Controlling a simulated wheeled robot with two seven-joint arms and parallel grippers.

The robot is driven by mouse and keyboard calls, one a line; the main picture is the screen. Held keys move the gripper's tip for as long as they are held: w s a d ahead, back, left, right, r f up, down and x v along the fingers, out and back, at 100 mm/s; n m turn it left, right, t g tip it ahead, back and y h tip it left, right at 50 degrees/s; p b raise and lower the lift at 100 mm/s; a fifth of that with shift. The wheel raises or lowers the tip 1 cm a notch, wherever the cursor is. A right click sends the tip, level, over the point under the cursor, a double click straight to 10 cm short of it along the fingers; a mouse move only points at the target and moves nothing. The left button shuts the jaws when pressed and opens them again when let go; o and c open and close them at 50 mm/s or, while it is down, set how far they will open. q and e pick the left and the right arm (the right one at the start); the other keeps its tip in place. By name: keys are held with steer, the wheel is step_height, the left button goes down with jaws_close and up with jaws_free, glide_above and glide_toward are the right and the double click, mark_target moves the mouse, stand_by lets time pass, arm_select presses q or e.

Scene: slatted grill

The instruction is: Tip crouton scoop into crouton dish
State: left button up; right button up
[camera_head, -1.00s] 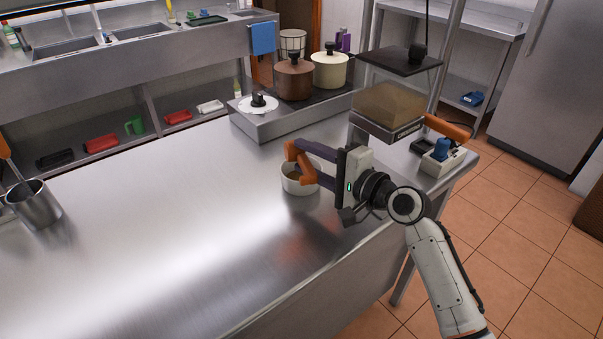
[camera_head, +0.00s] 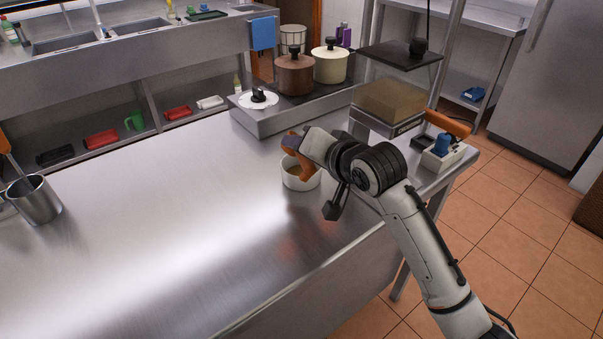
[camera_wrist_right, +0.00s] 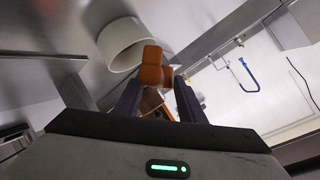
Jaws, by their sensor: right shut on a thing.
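The white round crouton dish (camera_head: 301,182) stands on the steel counter, right of its middle. In the right wrist view the dish (camera_wrist_right: 122,45) appears tilted because the wrist is rolled. My left gripper is not in view.
A metal pot (camera_head: 36,200) with an orange-handled tool stands at the left. A hob (camera_head: 270,119) with two pots is behind the dish. A scale-like box (camera_head: 388,106) and a small caddy (camera_head: 443,155) stand to the right. The counter's middle is clear.

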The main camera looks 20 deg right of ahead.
steer(key=shift+r+n+h, duration=0.15)
steer(key=shift+n+h, duration=0.15)
steer(key=shift+h, duration=0.1)
steer(key=shift+r+n+h, duration=0.45)
steer(key=shift+n+h, duration=0.05)
steer(key=shift+n, duration=0.1)
steer(key=shift+r+n+h, duration=0.3)
steer(key=shift+n+h, duration=0.25)
steer(key=shift+h, duration=0.05)
steer(key=shift+r+n+h, duration=0.25)
steer(key=shift+n+h, duration=0.3)
steer(key=shift+h, duration=0.05)
